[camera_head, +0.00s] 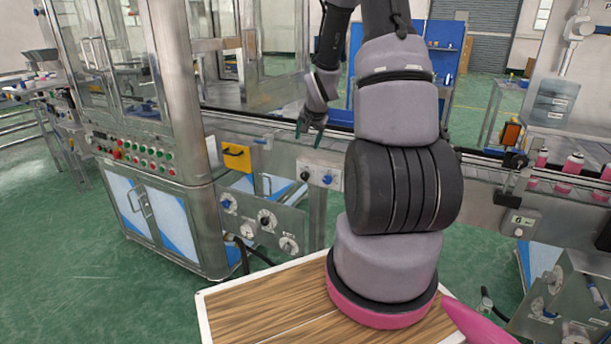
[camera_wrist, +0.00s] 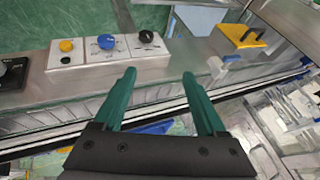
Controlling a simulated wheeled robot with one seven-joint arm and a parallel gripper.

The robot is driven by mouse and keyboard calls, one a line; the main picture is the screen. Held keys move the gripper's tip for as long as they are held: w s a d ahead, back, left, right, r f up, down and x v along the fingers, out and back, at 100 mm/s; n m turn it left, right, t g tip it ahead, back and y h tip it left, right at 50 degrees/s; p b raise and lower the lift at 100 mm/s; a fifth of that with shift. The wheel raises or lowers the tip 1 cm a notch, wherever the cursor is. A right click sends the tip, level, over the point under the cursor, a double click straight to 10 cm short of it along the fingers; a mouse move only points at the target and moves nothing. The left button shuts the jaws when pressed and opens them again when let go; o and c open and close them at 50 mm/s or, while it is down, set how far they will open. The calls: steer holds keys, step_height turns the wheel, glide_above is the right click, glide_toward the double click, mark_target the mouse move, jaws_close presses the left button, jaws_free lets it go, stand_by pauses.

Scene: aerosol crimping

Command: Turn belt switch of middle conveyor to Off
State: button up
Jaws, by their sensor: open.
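A small control panel on the conveyor's side carries a yellow knob (camera_wrist: 66,45), a blue knob (camera_wrist: 107,41) and a black knob (camera_wrist: 146,37) on white plates in the wrist view. The blue knob (camera_head: 327,179) and the black knob (camera_head: 305,175) also show in the head view. The plates' marks are too small to read, so I cannot tell which knob is the belt switch or its setting. My gripper (camera_wrist: 159,74) has its two teal fingers apart with nothing between them. In the head view my gripper (camera_head: 310,132) is above the panel, apart from the knobs.
The conveyor (camera_wrist: 60,115) runs along behind the panel. A yellow box (camera_head: 237,157) is on the machine left of the knobs. Lower dials (camera_head: 266,220) sit below it. Pink cans (camera_head: 573,163) stand on the conveyor at right. My arm hides part of the conveyor front.

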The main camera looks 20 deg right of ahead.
steer(key=m, duration=0.1)
glide_toward(306, 174)
steer(key=r, duration=0.1)
steer(key=x, duration=1.1)
steer(key=shift+s+f, duration=0.1)
steer(key=shift+s, duration=0.05)
steer(key=shift+c, duration=0.3)
jaws_close()
steer(key=shift+a, duration=0.1)
